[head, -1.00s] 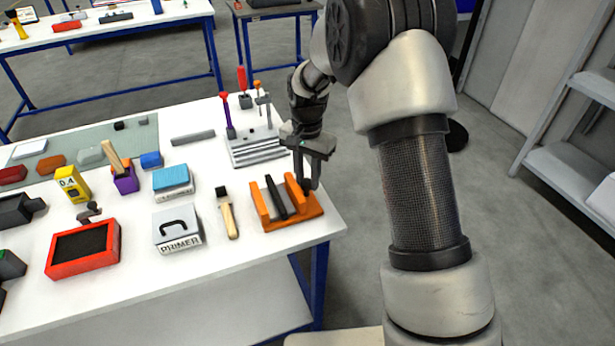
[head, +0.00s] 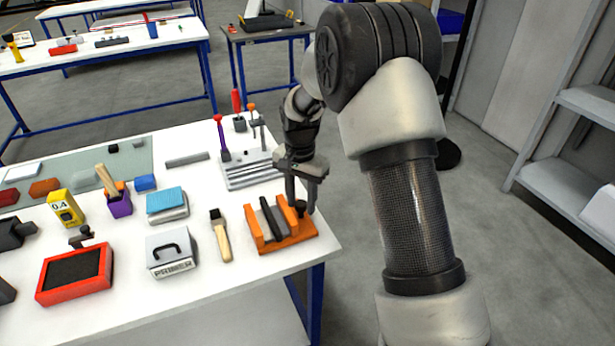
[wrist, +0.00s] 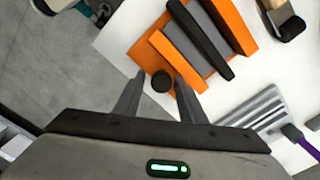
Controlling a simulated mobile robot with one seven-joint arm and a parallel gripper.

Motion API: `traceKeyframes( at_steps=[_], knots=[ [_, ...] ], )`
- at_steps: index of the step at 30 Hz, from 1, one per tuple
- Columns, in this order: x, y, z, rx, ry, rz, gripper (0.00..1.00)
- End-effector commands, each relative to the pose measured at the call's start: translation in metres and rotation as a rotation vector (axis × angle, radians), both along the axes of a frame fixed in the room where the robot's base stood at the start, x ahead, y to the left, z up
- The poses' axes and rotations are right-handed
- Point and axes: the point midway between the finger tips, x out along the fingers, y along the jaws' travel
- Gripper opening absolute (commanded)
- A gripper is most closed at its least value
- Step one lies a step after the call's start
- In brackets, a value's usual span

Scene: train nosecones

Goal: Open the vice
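The orange vice (head: 283,241) stands near the right front corner of the white table. It also shows in the wrist view (wrist: 232,28). A dark bar and a grey piece lie between its orange jaws. A round black knob (wrist: 161,81) is at the vice's end nearest my gripper. My gripper (head: 301,207) points down over the vice's right end. In the wrist view my gripper (wrist: 160,77) is open, with one fingertip on each side of the knob and small gaps visible. Whether the fingertips are level with the knob I cannot tell.
A brush (head: 221,236) and a primer tin (head: 171,252) are left of the vice. A grey tool rack (head: 250,172) with upright screwdrivers stands behind it. The table's right edge is close beside the vice, with open floor beyond.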

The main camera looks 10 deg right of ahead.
Motion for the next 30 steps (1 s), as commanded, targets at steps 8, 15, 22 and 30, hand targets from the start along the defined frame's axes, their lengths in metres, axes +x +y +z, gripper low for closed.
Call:
traceKeyframes(
  at_steps=[8,15,22,30],
  knots=[
    [0.002,0.005,0.001,0.005,-0.007,-0.330,0.45],
    [0.002,0.002,0.001,0.001,-0.005,-0.727,0.45],
    [0.004,0.002,0.025,0.003,-0.011,-0.933,0.45],
    [0.003,0.001,0.080,0.003,-0.011,-0.932,0.45]
  ],
)
